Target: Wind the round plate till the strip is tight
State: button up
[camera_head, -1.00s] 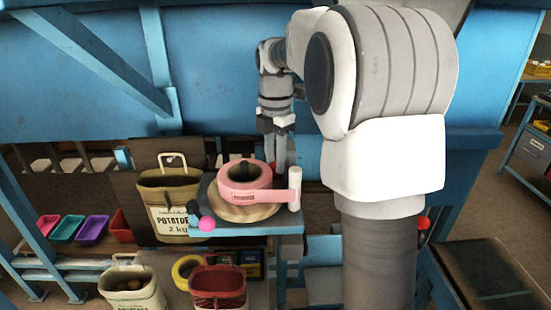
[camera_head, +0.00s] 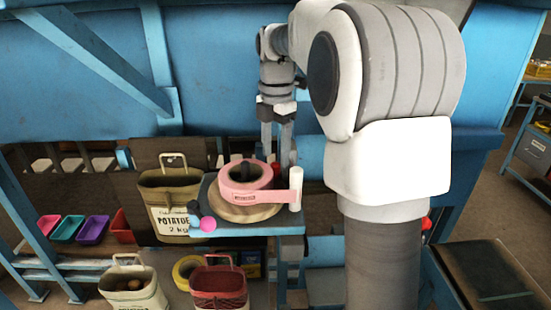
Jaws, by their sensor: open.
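The round plate (camera_head: 232,215) is a pale wooden disc on a small blue stand (camera_head: 262,230). A pink strip (camera_head: 240,191) lies coiled on it around a dark centre post. The strip's end runs right to a white upright post (camera_head: 296,188) and bears a small printed label. My gripper (camera_head: 275,160) points down behind the coil, its two fingers apart. The fingertips are partly hidden behind the coil, and I cannot tell whether they touch anything. A small red thing (camera_head: 277,172) shows by the fingers.
A dark knob and a pink ball (camera_head: 208,224) sit at the stand's left front corner. A potato sack (camera_head: 172,206) stands left of it. A cream sack (camera_head: 134,289) and a red sack (camera_head: 218,287) stand below. Coloured bins (camera_head: 92,229) are at far left.

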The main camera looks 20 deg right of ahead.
notch_tip(320, 180, up, 10)
jog(key=shift+f, duration=0.25)
jog(key=shift+s, duration=0.15)
dwell(0.4)
